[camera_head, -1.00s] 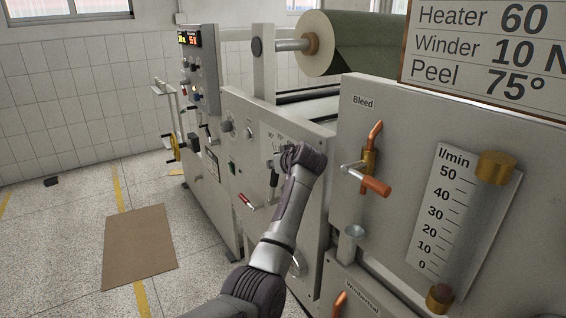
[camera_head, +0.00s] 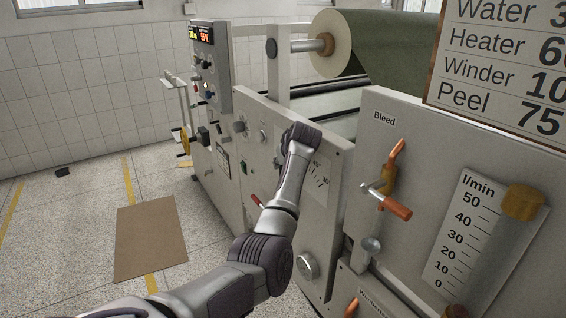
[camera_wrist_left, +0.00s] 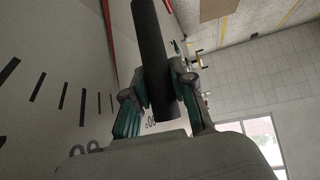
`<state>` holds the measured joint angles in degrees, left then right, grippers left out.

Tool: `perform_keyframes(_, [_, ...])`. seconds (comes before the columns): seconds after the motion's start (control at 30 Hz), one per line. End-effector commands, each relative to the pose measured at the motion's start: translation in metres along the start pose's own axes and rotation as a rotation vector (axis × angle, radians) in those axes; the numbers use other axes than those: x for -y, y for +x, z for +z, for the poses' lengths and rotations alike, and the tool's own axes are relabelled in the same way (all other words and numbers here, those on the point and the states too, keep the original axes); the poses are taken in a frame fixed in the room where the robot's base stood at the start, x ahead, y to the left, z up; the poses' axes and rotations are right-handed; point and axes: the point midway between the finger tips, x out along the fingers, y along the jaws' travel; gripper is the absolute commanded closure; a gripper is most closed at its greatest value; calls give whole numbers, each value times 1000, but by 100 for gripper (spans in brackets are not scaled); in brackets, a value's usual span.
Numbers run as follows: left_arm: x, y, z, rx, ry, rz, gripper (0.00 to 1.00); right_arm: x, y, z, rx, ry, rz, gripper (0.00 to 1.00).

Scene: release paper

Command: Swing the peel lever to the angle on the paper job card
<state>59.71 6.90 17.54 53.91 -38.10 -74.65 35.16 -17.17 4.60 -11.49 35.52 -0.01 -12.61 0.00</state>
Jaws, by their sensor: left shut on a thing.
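The job card (camera_head: 500,62) hangs at the upper right of the head view; its Peel line reads 75. In the left wrist view, my left gripper (camera_wrist_left: 158,78) is shut on the black bar of the peel lever (camera_wrist_left: 148,25), one finger on each side. In the head view my left wrist covers the lever and the gripper. Part of the angle scale (camera_head: 319,176) shows right of the wrist, with 40° and 30° marks. The scale's ticks (camera_wrist_left: 62,95) show left of the bar in the wrist view. The lever's exact angle cannot be read. My right gripper is out of view.
A Bleed valve with an orange handle (camera_head: 396,207) and a flow gauge (camera_head: 464,235) are on the right panel. A small red lever (camera_head: 257,201) and a round knob (camera_head: 307,266) are near my arm. A brown mat (camera_head: 150,240) lies on the floor.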

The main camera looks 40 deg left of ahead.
Motion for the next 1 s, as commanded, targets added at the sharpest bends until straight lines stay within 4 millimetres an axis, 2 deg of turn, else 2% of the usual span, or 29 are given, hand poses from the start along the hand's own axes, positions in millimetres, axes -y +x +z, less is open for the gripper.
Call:
perform_keyframes(0.07, [1,-2,-8,-18,-5,1,100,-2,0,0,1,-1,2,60])
perform_keyframes(0.1, [1,-2,-7,-17,-5,1,69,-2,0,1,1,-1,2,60])
perform_keyframes(0.2, [1,-2,-6,-14,-3,1,52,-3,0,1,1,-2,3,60])
perform_keyframes(0.23, [1,-2,-5,-13,-3,1,50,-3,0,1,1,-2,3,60])
perform_keyframes(0.5, [0,-1,-2,-7,-1,1,50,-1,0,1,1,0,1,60])
perform_keyframes(0.63, [-1,-9,-2,-7,-1,1,50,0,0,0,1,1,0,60])
perform_keyframes(0.77, [-1,-30,-2,-9,-2,3,50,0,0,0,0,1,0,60])
perform_keyframes(1.0, [0,-82,-3,-10,-3,3,50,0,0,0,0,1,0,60])
